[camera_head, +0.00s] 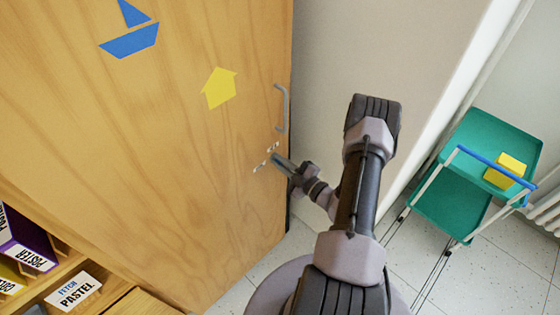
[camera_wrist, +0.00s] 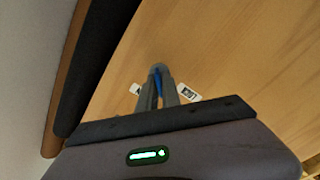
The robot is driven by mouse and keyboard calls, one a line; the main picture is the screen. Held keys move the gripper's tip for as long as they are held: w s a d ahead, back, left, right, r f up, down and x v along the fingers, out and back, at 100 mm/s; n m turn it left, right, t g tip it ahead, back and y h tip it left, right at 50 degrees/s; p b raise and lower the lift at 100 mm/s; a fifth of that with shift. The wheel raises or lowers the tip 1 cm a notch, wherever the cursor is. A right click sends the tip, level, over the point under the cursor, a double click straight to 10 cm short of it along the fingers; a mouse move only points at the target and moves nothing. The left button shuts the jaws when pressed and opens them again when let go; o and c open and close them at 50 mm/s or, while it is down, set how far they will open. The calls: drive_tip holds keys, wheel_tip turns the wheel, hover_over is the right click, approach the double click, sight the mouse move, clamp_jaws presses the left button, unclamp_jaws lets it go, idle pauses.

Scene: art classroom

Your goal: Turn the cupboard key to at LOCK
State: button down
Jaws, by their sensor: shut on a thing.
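The cupboard door (camera_head: 150,170) is light wood and fills the left of the head view. Small white labels (camera_head: 260,167) sit by the lock near its right edge, below a grey handle (camera_head: 284,108). My gripper (camera_head: 278,158) reaches the door at the labels. In the wrist view my two grey fingers (camera_wrist: 160,84) are shut on a small blue piece, the key (camera_wrist: 158,82), close to the door. One label (camera_wrist: 188,92) lies to the right of the fingers and another (camera_wrist: 136,88) to the left. Their words are too small to read, and the fingers hide the lock.
A green trolley (camera_head: 455,205) with a yellow block (camera_head: 505,171) stands at the right. Shelves with a purple box (camera_head: 25,240) and a PASTEL label (camera_head: 73,292) are at the lower left. A pale wall (camera_head: 340,50) stands right of the door.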

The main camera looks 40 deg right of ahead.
drive_tip(key=n, duration=0.4)
drive_tip(key=shift+f, duration=0.15)
drive_tip(key=shift+n+b, duration=0.35)
drive_tip(key=shift+n, duration=1.75)
drive_tip(key=c, duration=1.6)
unclamp_jaws()
drive_tip(key=s+d+p, duration=0.1)
drive_tip(key=s+p, duration=0.2)
drive_tip(key=s, duration=1.4)
drive_tip(key=shift+s, duration=0.2)
